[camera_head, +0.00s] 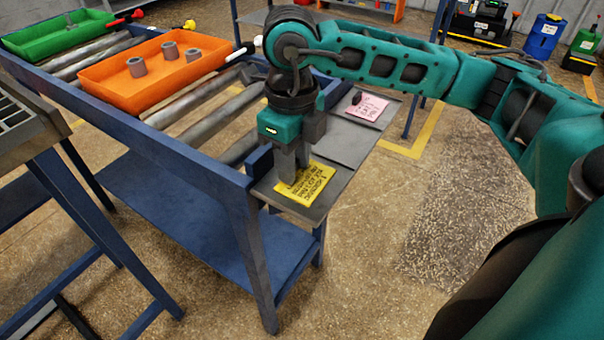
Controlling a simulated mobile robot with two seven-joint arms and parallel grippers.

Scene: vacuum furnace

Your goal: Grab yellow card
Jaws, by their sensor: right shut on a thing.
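A yellow card (312,186) with dark print lies on the grey side shelf at the end of the blue roller table. My right gripper (289,178) points straight down over the card's left part. Its fingers are together, with their tips at the card, and they hide a part of it. The card looks flat, near or on the shelf; the exact grip at the tips is hard to see. My left gripper is not in view.
A pink card (367,107) lies farther back on the grey shelf (340,150), with a small dark item beside it. An orange tray (110,92) with several grey rings and a green tray (45,38) stand on the rollers. Open floor lies right of the shelf.

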